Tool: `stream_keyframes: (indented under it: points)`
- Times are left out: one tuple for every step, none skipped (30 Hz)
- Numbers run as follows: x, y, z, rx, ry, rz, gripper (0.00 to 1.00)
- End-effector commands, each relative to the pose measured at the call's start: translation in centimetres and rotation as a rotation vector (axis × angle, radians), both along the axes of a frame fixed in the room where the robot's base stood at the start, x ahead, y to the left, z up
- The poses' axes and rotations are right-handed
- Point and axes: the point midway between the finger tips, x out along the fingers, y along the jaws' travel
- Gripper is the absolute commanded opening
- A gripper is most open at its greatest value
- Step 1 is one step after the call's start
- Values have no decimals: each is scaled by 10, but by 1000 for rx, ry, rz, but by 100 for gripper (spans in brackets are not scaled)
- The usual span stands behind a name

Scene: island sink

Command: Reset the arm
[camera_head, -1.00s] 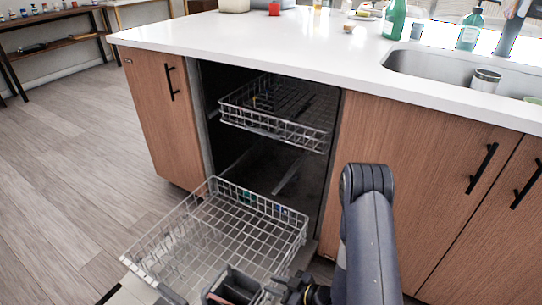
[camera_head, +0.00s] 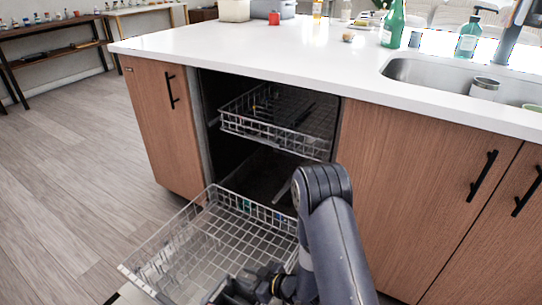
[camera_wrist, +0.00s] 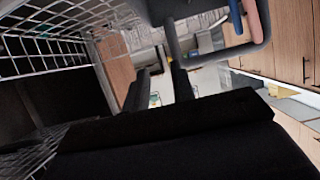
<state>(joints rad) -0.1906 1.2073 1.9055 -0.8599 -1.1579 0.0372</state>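My gripper (camera_head: 236,290) is low over the front of the pulled-out lower dishwasher rack (camera_head: 225,240), partly cut off by the bottom edge of the head view. My arm bends down to it from the right. In the wrist view, the two dark fingers of my gripper (camera_wrist: 160,82) stand apart with a gap between them. I see nothing held in that gap. Whether the gripper touches the rack is hidden.
The upper rack (camera_head: 280,125) is partly pulled out above. White countertop (camera_head: 270,45) holds a green bottle (camera_head: 394,25) and a soap bottle (camera_head: 467,40) near the sink (camera_head: 430,75). Wooden cabinets (camera_head: 420,190) stand right of the dishwasher. Floor at left is clear.

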Motion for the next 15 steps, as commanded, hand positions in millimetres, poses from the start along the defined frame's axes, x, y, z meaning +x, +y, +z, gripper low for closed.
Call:
stream_keyframes:
  points:
    - [0,0,16,0,-2,0,24]
    - [1,0,22,0,-4,0,24]
    - [1,0,30,0,-4,0,24]
    - [0,0,36,0,-4,0,24]
    - [0,0,42,0,-3,1,24]
    - [0,0,50,1,-3,1,24]
    - [0,0,56,0,-3,1,24]
    - [0,0,62,0,-4,2,24]
    - [0,0,70,0,-4,2,24]
    - [0,0,76,0,-3,1,24]
    - [0,0,82,1,-3,1,24]
    - [1,0,90,1,-5,1,24]
    - [1,0,96,0,-5,1,24]
    - [1,0,102,0,-5,1,24]
    - [0,0,110,-1,-3,1,24]
